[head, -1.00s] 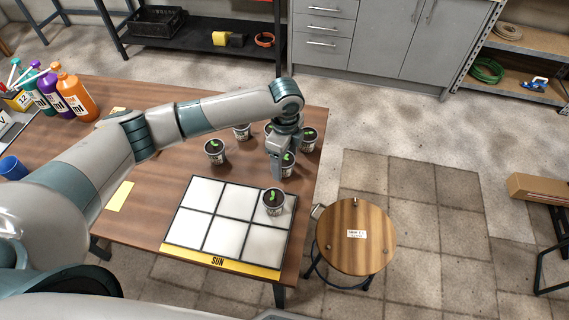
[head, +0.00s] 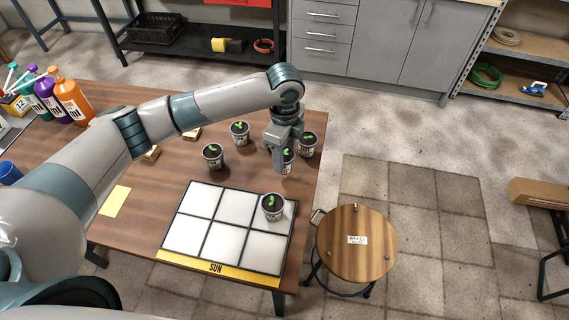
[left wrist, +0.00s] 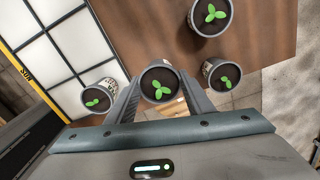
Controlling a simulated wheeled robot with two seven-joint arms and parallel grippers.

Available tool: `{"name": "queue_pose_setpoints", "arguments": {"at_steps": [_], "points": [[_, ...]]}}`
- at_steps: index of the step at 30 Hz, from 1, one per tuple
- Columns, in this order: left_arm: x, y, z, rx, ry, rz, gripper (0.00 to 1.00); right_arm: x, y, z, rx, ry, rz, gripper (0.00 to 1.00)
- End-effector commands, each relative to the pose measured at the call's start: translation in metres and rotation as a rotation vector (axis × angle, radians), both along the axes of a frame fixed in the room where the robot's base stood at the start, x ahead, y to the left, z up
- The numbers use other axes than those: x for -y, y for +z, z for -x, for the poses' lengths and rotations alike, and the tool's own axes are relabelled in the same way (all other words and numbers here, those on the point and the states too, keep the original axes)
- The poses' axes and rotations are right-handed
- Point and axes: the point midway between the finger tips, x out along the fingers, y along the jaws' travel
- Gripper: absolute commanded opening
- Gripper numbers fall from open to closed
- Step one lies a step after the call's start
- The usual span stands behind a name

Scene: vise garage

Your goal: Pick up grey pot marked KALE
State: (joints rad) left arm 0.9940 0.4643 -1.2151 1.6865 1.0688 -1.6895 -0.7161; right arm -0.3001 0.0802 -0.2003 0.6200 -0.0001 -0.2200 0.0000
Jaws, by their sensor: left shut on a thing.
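My left gripper (head: 281,165) is shut on a small grey pot (head: 289,161) with dark soil and a green seedling, near the table's right side. The pot is upright and seems slightly raised. In the left wrist view the held pot (left wrist: 160,80) sits between the two fingers (left wrist: 160,98). Its label is hidden or too small to read, so I cannot tell whether it says KALE. My right gripper is not in view.
Similar pots stand nearby: one at the right (head: 308,145), two at the left (head: 213,156) (head: 240,132), and one on the white SUN grid's right square (head: 272,206). The grid's (head: 215,267) other squares are clear. A round stool (head: 352,262) stands right of the table.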

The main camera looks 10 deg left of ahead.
Motion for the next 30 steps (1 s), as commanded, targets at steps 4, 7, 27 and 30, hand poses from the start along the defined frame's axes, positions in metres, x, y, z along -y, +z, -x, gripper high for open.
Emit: {"name": "queue_pose_setpoints", "arguments": {"at_steps": [4, 7, 27, 30], "points": [[0.031, 0.013, 0.001, 0.002, -0.006, 0.003, 0.23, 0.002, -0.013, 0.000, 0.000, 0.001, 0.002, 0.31], [0.051, 0.025, 0.001, 0.003, -0.005, 0.003, 0.23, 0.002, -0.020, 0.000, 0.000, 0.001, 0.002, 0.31], [0.117, 0.068, 0.004, -0.001, 0.000, 0.000, 0.23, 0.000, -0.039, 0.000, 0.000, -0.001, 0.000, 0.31], [0.116, 0.068, 0.004, -0.001, 0.000, 0.000, 0.23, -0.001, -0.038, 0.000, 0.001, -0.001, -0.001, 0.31]]}}
